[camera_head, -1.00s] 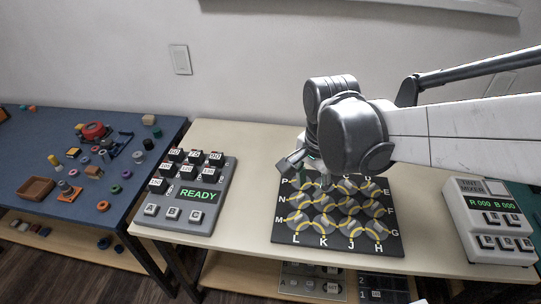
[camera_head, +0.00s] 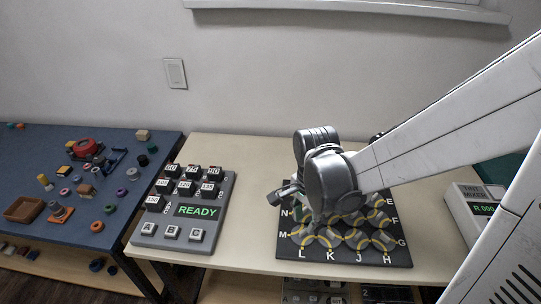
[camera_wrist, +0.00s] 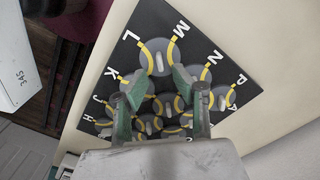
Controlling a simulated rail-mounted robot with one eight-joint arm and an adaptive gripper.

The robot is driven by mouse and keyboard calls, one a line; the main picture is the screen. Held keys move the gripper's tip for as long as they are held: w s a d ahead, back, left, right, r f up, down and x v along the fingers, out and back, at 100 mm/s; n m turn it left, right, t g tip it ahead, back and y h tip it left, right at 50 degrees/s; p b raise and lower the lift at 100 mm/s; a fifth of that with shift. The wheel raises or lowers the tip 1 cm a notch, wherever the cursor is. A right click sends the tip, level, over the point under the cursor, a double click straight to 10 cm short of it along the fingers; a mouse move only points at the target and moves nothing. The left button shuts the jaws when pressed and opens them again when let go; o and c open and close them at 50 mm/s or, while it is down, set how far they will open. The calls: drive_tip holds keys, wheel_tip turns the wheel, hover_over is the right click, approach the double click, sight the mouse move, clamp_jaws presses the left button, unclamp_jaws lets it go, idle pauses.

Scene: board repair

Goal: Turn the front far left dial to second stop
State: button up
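The dial board (camera_head: 285,262) is a black square with several round grey dials carrying yellow tracks, with letters along its edges. The front far left dial (camera_head: 302,236), by letters L and M, shows partly in the head view. In the wrist view the same dial (camera_wrist: 158,57) is uncovered, its pale bar roughly upright in the picture. My gripper (camera_wrist: 160,81) is open and empty, its two green-grey fingers apart, with the tips just short of this dial in the picture. I cannot tell whether they touch anything. In the head view my arm hides the back left dials.
A grey READY panel (camera_head: 222,228) with several keys stands left of the board on the cream table (camera_head: 255,160). A white mixer box (camera_head: 462,205) is at the right, partly behind my arm. A blue table (camera_head: 35,150) with small parts is at the far left.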

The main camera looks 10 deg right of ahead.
sight(303, 231)
drive_tip(key=shift+f+b, duration=0.5)
drive_tip(key=shift+f, duration=1.75)
clamp_jaws()
